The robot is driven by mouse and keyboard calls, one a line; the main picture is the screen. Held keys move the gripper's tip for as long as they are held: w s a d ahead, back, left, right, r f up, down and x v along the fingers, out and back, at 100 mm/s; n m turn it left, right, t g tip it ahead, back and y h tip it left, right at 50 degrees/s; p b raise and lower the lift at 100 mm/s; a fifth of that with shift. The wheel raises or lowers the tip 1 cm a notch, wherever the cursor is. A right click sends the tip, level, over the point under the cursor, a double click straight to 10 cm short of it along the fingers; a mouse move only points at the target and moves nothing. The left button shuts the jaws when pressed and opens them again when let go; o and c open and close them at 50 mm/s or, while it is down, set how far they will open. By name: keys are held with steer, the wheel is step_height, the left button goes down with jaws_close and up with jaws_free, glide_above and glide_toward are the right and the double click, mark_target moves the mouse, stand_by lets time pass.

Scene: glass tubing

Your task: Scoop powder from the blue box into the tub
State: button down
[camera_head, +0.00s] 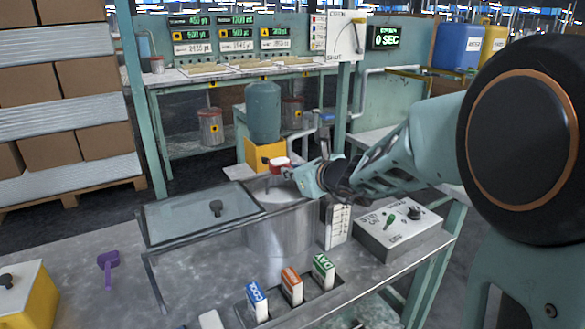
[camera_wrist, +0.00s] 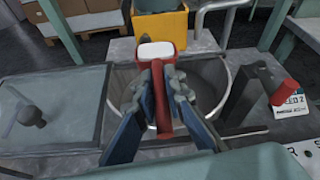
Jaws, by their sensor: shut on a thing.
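My gripper (camera_head: 297,177) is shut on the handle of a red scoop (camera_head: 279,167). In the wrist view my gripper (camera_wrist: 163,85) has the red handle between its blue fingers. The scoop bowl (camera_wrist: 156,50) points away from me, with a white fill on top. The scoop is above a round metal tub (camera_head: 283,232); the tub rim also shows in the wrist view (camera_wrist: 228,95). Pale material seems to lie inside the tub. A blue-grey lidded box (camera_head: 180,222) with a dark knob adjoins the tub on the left. Its contents are hidden.
Small blocks with blue (camera_head: 257,300), orange (camera_head: 291,285) and green (camera_head: 323,271) labels stand in front of the tub. A purple scoop (camera_head: 107,262) and a yellow box (camera_head: 30,300) are at left. A grey control box (camera_head: 398,232) is at right.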

steer(key=shift+d+r+m+g+y+p, duration=0.15)
steer(key=shift+m+y+p, duration=0.3)
steer(key=shift+p, duration=1.4)
steer(key=shift+a+r+m+g+y+p, duration=0.1)
steer(key=shift+r+m+g+y+p, duration=0.35)
steer(key=shift+p, duration=1.4)
steer(key=shift+d+f+m+y+p, duration=0.1)
steer(key=shift+m+p, duration=0.6)
steer(key=shift+p, duration=1.15)
steer(key=shift+w+d+f+m+p, duration=0.15)
steer(key=shift+m+p, duration=0.35)
steer(key=shift+p, duration=0.65)
steer(key=shift+w+d+f+m+y+p, duration=0.3)
steer(key=shift+f+m+y+p, duration=0.55)
steer(key=shift+m, duration=1.3)
steer(key=shift+w+d+f+m+y+p, duration=0.15)
steer(key=shift+d+f+m+y+p, duration=0.25)
steer(key=shift+m+y+p, duration=1.3)
steer(key=shift+w+d+f+m+y+p, duration=0.3)
steer(key=shift+f+m+y, duration=0.45)
steer(key=shift+m, duration=1.8)
steer(key=shift+d+r, duration=0.2)
steer(key=shift+d, duration=0.05)
